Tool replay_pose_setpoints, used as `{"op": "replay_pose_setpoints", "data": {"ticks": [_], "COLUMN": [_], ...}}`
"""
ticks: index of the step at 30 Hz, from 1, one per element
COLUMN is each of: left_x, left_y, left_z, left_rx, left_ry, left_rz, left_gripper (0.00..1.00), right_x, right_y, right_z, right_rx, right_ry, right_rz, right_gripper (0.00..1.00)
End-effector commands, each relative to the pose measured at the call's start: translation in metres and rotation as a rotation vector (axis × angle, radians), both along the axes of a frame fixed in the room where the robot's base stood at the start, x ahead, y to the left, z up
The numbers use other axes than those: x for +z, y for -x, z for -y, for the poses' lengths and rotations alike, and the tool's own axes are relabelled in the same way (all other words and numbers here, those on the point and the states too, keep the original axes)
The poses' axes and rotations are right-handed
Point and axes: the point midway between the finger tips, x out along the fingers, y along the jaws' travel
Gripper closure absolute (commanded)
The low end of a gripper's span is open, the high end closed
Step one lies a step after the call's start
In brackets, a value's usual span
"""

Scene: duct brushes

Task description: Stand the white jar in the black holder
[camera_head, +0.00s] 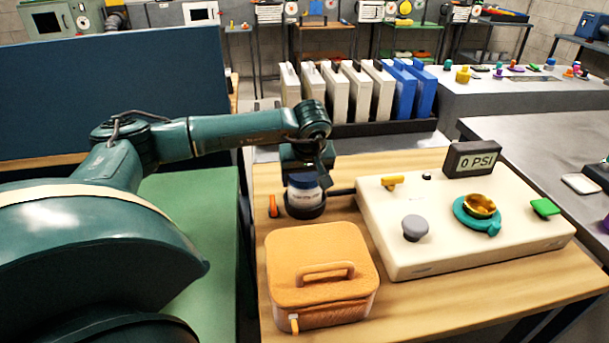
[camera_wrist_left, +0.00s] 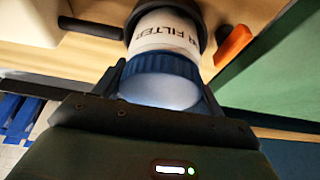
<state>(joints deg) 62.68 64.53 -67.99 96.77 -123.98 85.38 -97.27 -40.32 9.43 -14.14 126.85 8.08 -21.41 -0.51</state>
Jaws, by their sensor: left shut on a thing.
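The white jar (camera_head: 305,194) has a blue lid and stands upright at the black holder (camera_head: 306,211) on the wooden table. The holder's dark ring hides the jar's lower end. In the left wrist view, the jar (camera_wrist_left: 165,32) shows the lettering "FILTER", and the black holder (camera_wrist_left: 203,18) curves around its far end. How deep the jar sits cannot be told. My left gripper (camera_head: 306,176) is above the holder, shut on the jar at its blue lid (camera_wrist_left: 160,80). My right gripper is not in view.
An orange case (camera_head: 320,262) stands just in front of the holder. A cream panel box (camera_head: 455,235) with knobs and a gauge reading "0 PSI" (camera_head: 472,159) is to the right. An orange upright tab (camera_head: 273,207) is left of the holder. Binders (camera_head: 350,92) stand behind.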

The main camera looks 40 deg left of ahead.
Motion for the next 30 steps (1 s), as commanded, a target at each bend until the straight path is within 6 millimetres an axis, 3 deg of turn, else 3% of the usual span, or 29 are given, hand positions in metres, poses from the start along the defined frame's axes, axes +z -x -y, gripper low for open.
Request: {"op": "replay_pose_setpoints", "data": {"ticks": [8, 17, 23, 30], "left_x": [0.000, 0.005, 0.030, 0.080], "left_y": [0.000, 0.000, 0.005, 0.018], "left_z": [0.000, 0.000, 0.007, 0.024], "left_rx": [0.000, 0.001, -0.001, -0.003], "left_ry": [0.000, 0.000, 0.002, 0.000], "left_rz": [0.000, 0.002, 0.005, 0.005], "left_gripper": [0.09, 0.08, 0.08, 0.08], "right_x": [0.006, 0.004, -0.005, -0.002], "right_y": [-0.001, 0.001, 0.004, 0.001], "right_z": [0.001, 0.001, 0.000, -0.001], "right_rx": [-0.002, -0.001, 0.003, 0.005], "right_ry": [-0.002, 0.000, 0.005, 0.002], "right_rz": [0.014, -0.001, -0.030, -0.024], "right_gripper": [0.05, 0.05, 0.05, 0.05]}}
